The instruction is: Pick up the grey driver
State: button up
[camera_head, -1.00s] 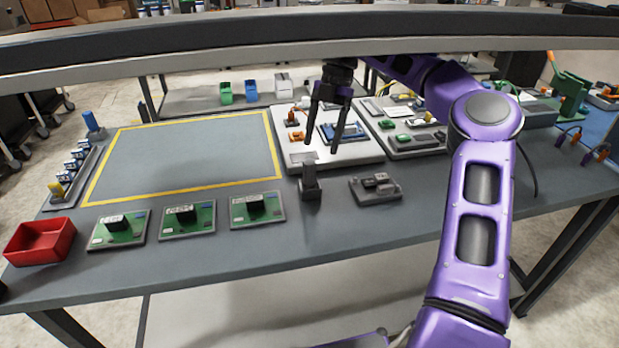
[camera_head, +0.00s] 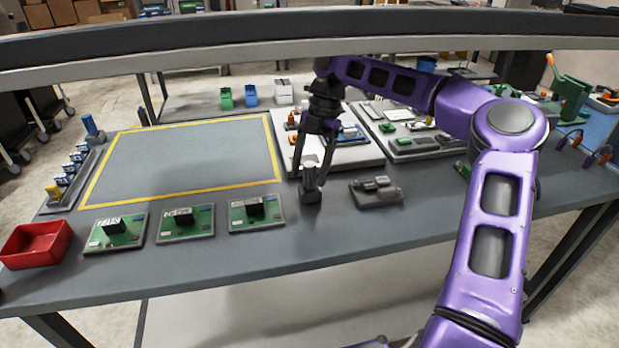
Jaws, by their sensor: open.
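An upright grey piece (camera_head: 309,179), which looks like the grey driver, stands in a dark block at the middle of the grey workbench. Its top is lighter grey. My gripper (camera_head: 311,168) points down at it with its fingers spread. One finger is on its left side and the other on its right, near the top. I cannot tell whether either finger touches it.
A small grey fixture (camera_head: 376,191) sits close on the right. A white tray (camera_head: 350,156) with parts lies behind. Green circuit boards (camera_head: 186,222) line the left front, with a red bin (camera_head: 37,243) at far left. The yellow-framed area (camera_head: 185,160) is clear.

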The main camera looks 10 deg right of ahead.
grip_shut()
jog(key=shift+r, duration=0.15)
jog(key=shift+r, duration=0.2)
notch_tip(320, 180, up, 3)
jog(key=shift+d, duration=0.15)
jog(key=d+p, duration=0.1)
jog(key=d, duration=1.6)
jog(key=shift+d+f, duration=0.1)
jog(key=shift+d, duration=0.3)
